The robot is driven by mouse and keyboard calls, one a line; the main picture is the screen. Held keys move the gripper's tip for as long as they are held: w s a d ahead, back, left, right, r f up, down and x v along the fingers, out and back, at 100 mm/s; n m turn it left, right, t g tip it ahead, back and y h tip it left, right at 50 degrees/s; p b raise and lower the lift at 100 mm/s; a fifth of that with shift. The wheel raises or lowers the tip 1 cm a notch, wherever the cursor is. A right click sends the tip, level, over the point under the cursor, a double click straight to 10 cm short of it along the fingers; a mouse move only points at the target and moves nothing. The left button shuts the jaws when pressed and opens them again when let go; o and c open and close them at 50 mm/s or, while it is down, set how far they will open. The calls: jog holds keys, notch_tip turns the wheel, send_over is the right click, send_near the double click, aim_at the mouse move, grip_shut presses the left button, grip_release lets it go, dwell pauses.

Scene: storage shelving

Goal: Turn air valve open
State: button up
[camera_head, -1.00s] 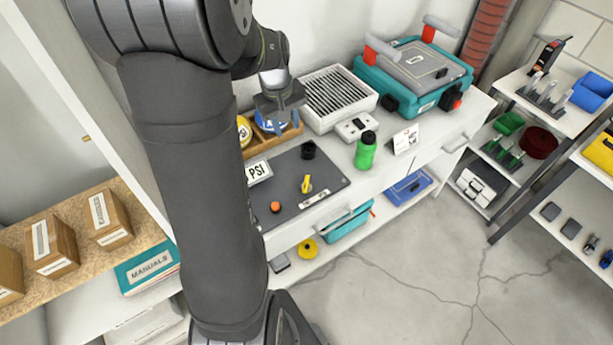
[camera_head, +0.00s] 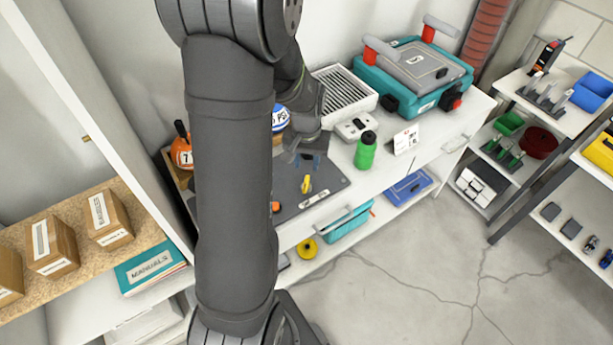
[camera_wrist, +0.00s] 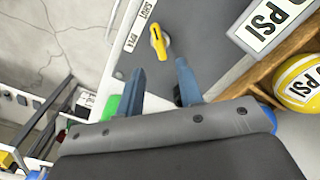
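The air valve is a yellow lever (camera_head: 307,184) on a dark grey panel (camera_head: 325,181) lying on the white bench. In the wrist view the yellow lever (camera_wrist: 160,42) stands beyond my fingertips, beside a strip label reading SHUT and OPEN (camera_wrist: 138,28). My gripper (camera_head: 302,159) is above the panel, a little behind the lever in the head view. In the wrist view its two blue-grey fingers (camera_wrist: 159,76) are spread with nothing between them, apart from the lever. My arm hides the left part of the panel in the head view.
A green bottle (camera_head: 366,150) stands right of the panel, near a white box (camera_head: 355,126). A wooden tray (camera_wrist: 243,79) and a PSI sign (camera_wrist: 268,22) are near the panel. An orange knob (camera_head: 276,207) sits left of the lever. A teal case (camera_head: 412,78) is farther back.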

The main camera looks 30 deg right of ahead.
aim_at(307, 180)
notch_tip(307, 180, down, 7)
dwell(0.3)
grip_shut()
